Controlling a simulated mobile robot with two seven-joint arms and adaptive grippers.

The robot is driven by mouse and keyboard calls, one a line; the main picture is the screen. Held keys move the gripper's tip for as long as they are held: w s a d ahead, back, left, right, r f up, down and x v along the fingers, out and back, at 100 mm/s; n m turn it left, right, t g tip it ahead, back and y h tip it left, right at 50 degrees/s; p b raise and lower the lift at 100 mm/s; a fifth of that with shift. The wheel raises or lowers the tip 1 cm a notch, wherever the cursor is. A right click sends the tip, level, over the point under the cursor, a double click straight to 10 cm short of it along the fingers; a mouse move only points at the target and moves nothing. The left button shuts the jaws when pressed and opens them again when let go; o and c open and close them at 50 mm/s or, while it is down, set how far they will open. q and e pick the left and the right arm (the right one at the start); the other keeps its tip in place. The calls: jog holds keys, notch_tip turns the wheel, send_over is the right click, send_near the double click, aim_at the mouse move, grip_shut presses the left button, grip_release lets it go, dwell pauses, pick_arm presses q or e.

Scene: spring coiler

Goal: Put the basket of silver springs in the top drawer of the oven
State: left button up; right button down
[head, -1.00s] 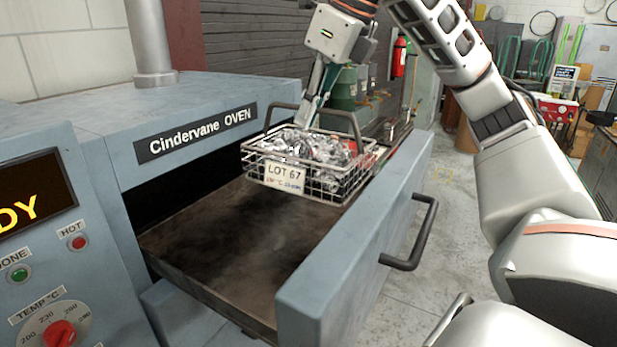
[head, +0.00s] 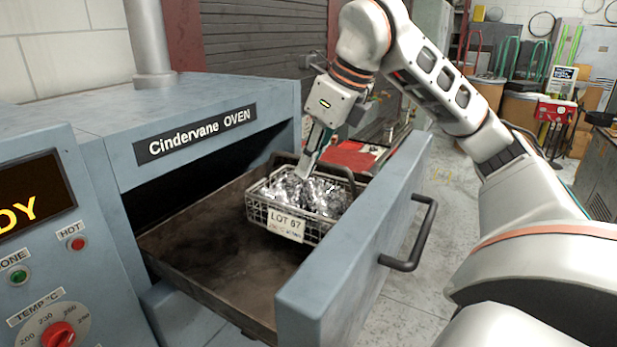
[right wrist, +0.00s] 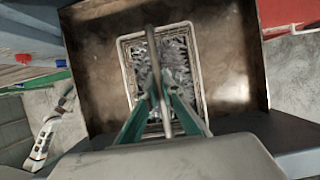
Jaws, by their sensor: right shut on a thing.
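The wire basket (head: 258,214) of silver springs (head: 305,192) carries a "LOT 67" tag. It is inside the open top drawer (head: 195,232) of the oven (head: 225,98), toward the far end. I cannot tell whether its base touches the drawer floor. My right gripper (head: 312,163) is shut on the basket's handle. In the right wrist view the fingers (right wrist: 162,98) close on the handle bar above the springs, and the basket rim (right wrist: 128,72) lies within the drawer walls. My left gripper is not in view.
The drawer front (head: 360,255) with its dark handle (head: 412,240) stands out from the oven at right. The near part of the drawer floor is bare. The oven's control panel (head: 40,250) is at left. A red surface (head: 350,155) lies behind the drawer.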

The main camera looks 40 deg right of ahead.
aim_at(303, 190)
jog(key=shift+f, duration=1.6)
jog(key=c, duration=2.3)
grip_release()
jog(key=shift+o, duration=0.4)
jog(key=shift+s+r, duration=0.1)
jog(key=shift+r, duration=0.3)
jog(key=v, duration=1.1)
jog(key=shift+s+r, duration=0.15)
